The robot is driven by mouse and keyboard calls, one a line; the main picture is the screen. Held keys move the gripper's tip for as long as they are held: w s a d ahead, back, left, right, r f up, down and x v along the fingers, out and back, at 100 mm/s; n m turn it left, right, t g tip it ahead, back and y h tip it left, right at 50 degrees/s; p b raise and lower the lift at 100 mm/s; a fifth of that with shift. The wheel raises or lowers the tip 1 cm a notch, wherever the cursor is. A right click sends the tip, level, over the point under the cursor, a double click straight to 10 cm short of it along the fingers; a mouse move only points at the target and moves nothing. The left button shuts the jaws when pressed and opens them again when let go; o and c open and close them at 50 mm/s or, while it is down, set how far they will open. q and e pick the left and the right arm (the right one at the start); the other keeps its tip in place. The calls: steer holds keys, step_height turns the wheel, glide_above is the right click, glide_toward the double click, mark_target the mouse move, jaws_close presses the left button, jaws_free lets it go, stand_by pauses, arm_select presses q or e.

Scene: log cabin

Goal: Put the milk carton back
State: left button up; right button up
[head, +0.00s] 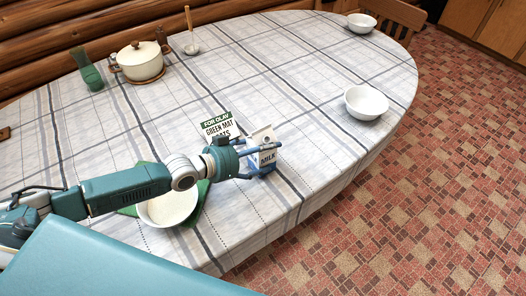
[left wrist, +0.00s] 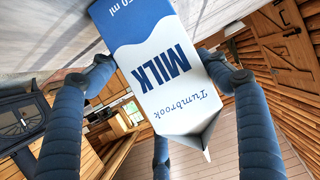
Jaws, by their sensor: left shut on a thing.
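The milk carton (head: 266,159) is white and blue with "MILK" on its side. It is at the middle of the table, near its front edge. My left gripper (head: 262,163) is shut on it from the left, with fingers on both sides. In the left wrist view the carton (left wrist: 158,85) fills the middle, between the blue fingers, its gabled top pointing down in the picture. Its base is near the tablecloth; I cannot tell whether it touches. My right gripper is not in view.
A card (head: 217,124) reading "FOR OLAV GREEN MAT" stands just behind the carton. A white bowl (head: 170,208) sits on a green mat (head: 203,190), partly under my left arm. A pot (head: 140,59) and green vase (head: 92,77) stand far left, white bowls (head: 366,102) (head: 361,23) right.

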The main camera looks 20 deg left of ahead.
arm_select(q)
steer(key=shift+f, duration=0.1)
steer(key=o, duration=1.6)
steer(key=shift+o, duration=0.5)
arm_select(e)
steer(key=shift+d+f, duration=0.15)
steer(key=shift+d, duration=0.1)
arm_select(q)
steer(key=v, duration=1.2)
